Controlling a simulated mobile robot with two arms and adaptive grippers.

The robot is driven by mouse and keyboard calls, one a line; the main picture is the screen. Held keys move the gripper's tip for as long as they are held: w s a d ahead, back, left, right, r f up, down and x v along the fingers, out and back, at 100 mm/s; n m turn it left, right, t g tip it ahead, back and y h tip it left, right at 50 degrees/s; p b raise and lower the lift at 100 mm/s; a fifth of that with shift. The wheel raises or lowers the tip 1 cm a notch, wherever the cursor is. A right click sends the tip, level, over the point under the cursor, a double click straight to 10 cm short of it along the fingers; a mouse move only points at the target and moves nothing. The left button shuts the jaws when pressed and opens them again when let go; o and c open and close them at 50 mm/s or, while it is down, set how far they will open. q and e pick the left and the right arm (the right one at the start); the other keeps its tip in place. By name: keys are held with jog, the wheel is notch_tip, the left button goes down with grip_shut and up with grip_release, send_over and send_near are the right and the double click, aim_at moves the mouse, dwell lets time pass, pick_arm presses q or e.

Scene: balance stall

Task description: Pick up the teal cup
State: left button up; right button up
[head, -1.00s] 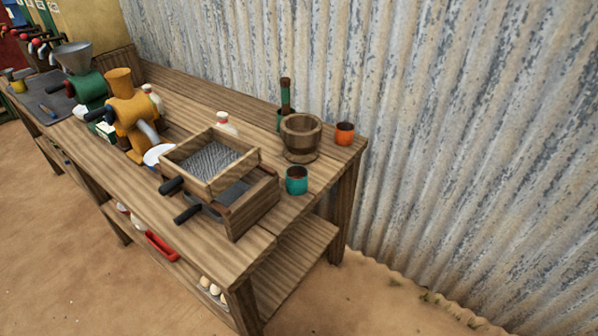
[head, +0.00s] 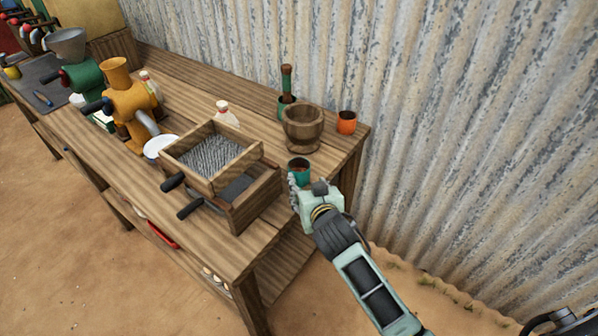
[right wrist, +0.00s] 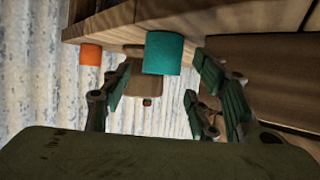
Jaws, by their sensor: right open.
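The teal cup (head: 299,167) stands upright near the table's right end, partly hidden by my right gripper (head: 300,192). That gripper is open and empty, right at the near side of the cup. In the right wrist view, which looks upside down, the teal cup (right wrist: 162,54) appears ahead, in the gap between the fingers of the right gripper (right wrist: 161,68). I cannot tell whether the fingertips reach past its near side. My left gripper is not in view.
A wooden mortar (head: 303,130) and an orange cup (head: 346,123) stand behind the teal cup. Wooden sieve boxes (head: 248,200) with dark handles are to its left. A corrugated metal wall (head: 450,120) rises behind the table (head: 255,250).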

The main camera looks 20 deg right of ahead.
aim_at(301, 175)
jog(key=shift+w+r, duration=0.1)
jog(key=shift+w, duration=1.1)
jog(key=shift+a+p+x, duration=0.15)
jog(key=shift+p+x, duration=0.05)
jog(key=shift+x, duration=1.4)
jog(key=shift+a+p+x, duration=0.1)
jog(key=shift+p+x, duration=0.05)
jog(key=shift+x, duration=1.4)
jog(key=c, duration=0.8)
jog(key=shift+c, duration=0.3)
